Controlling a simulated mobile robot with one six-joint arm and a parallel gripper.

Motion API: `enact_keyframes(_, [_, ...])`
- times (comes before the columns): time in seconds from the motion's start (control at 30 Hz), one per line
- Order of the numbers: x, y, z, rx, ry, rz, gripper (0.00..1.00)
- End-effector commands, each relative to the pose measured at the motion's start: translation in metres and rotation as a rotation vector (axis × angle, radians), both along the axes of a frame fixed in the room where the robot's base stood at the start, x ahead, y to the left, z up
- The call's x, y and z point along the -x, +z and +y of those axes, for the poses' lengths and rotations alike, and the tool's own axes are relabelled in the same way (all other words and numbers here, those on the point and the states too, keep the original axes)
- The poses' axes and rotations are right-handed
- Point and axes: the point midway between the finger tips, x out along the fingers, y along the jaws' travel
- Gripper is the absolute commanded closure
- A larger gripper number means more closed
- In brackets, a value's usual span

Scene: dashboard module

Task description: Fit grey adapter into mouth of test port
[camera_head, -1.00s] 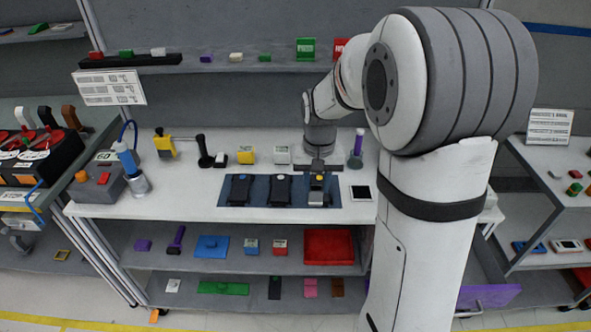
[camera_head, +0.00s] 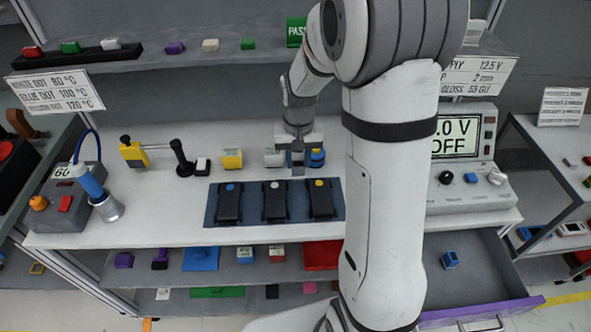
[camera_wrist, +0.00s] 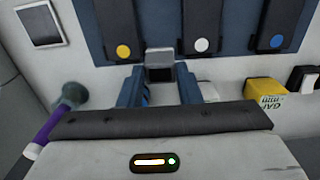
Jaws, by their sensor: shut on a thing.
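My gripper (camera_head: 298,168) hangs above the white bench, just behind the mat with the dark modules. In the wrist view my gripper (camera_wrist: 159,78) has its two blue fingers shut on a small grey block (camera_wrist: 159,58), which looks like the grey adapter. It has a darker face below a lighter top. In the head view the block is too small to make out. I cannot identify the test port or its mouth. Three dark modules lie on the blue mat (camera_head: 250,221): blue-dot module (camera_head: 229,205), white-dot module (camera_head: 274,204) and yellow-dot module (camera_head: 320,203).
Yellow block (camera_head: 232,159) stands left of my gripper; a round blue thing (camera_head: 317,158) shows close to its right. A power supply (camera_head: 462,160) stands at the bench's right. A drawer (camera_head: 480,275) is open below. A purple-handled tool (camera_wrist: 50,125) shows in the wrist view.

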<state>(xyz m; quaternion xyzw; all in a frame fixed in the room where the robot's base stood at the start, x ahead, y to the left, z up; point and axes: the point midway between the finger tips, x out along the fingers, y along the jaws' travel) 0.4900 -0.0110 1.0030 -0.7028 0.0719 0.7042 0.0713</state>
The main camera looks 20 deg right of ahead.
Motion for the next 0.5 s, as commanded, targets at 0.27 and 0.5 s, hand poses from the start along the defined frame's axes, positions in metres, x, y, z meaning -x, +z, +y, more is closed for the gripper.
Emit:
enact_keyframes(0.27, [0.001,-0.033,0.001,0.0,0.001,0.004,0.91])
enact_keyframes(0.5, [-0.001,-0.045,0.001,0.0,0.002,-0.002,0.91])
